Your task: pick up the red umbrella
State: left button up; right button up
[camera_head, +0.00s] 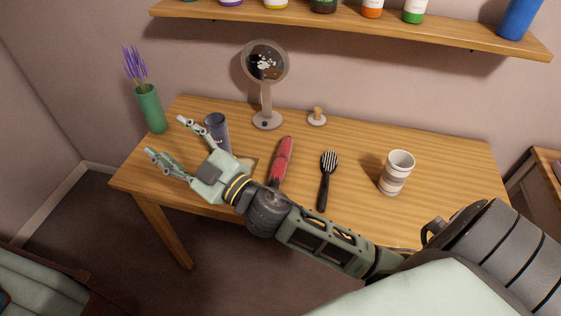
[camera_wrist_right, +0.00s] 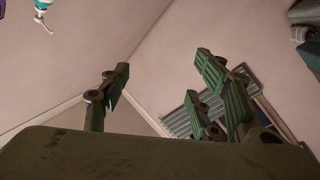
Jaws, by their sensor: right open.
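The red umbrella (camera_head: 284,158), folded and slim, lies on the wooden table (camera_head: 450,165). It points away from me, and its near end is partly hidden by my right arm. My right gripper (camera_head: 166,138) is open and empty, left of the umbrella and apart from it, above the table's left part. The umbrella is not in the wrist view. My left gripper is not in view.
A dark cup (camera_head: 216,130) stands close behind my right gripper. A green vase (camera_head: 150,108) is at the left edge, a round mirror (camera_head: 267,117) and a small stamp-like object (camera_head: 317,117) at the back. A hairbrush (camera_head: 326,180) and striped cup (camera_head: 396,172) are right of the umbrella. A shelf (camera_head: 340,22) overhangs.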

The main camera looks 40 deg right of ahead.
jog(key=s+a+r+n+g+y, duration=0.1)
jog(key=a+r+n+g+y, duration=0.25)
jog(key=a+n+y, duration=0.55)
jog(key=n+g+h, duration=0.7)
jog(key=g+h, duration=0.9)
send_over(277, 168)
jog(key=f, duration=1.8)
jog(key=shift+s+d+f, duration=0.1)
jog(key=shift+d+f, duration=0.1)
jog(key=shift+f, duration=0.5)
notch_tip(277, 168, down, 6)
jog(key=shift+a+r+p, duration=0.15)
jog(key=shift+r+p, duration=0.05)
jog(key=shift+p, duration=0.6)
jog(key=shift+f, duration=0.5)
jog(key=c, duration=1.4)
jog(key=shift+r, duration=0.1)
